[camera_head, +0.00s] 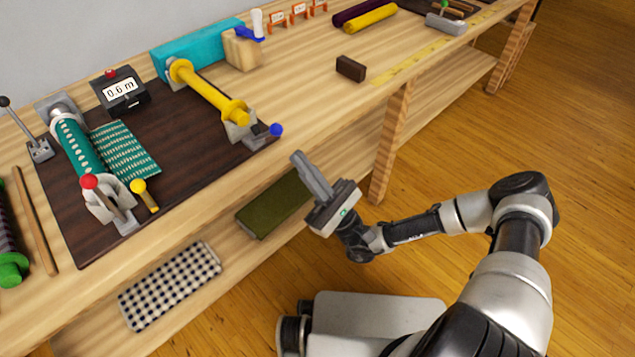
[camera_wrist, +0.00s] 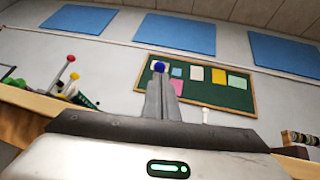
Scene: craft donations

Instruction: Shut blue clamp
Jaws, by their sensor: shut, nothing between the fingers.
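The blue-knobbed clamp (camera_head: 243,129) sits at the near right end of the yellow roller (camera_head: 207,92), on the dark mat's right edge. Its lever runs out to the right and ends in a blue ball (camera_head: 276,130). I cannot tell how far the clamp is open. My gripper (camera_head: 298,157) is shut and empty, in front of the bench edge, a little below and right of the blue ball in the picture, apart from it. In the wrist view, the blue ball (camera_wrist: 160,66) shows just beyond my gripper's closed fingertips (camera_wrist: 162,78); the clamp body is hidden there.
A second clamp with a red ball (camera_head: 89,181) holds the green roller (camera_head: 78,145) on the left. A display reading 0.6 m (camera_head: 120,91) stands behind. A dark brown block (camera_head: 351,68) lies right. A lower shelf carries folded cloth (camera_head: 170,285).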

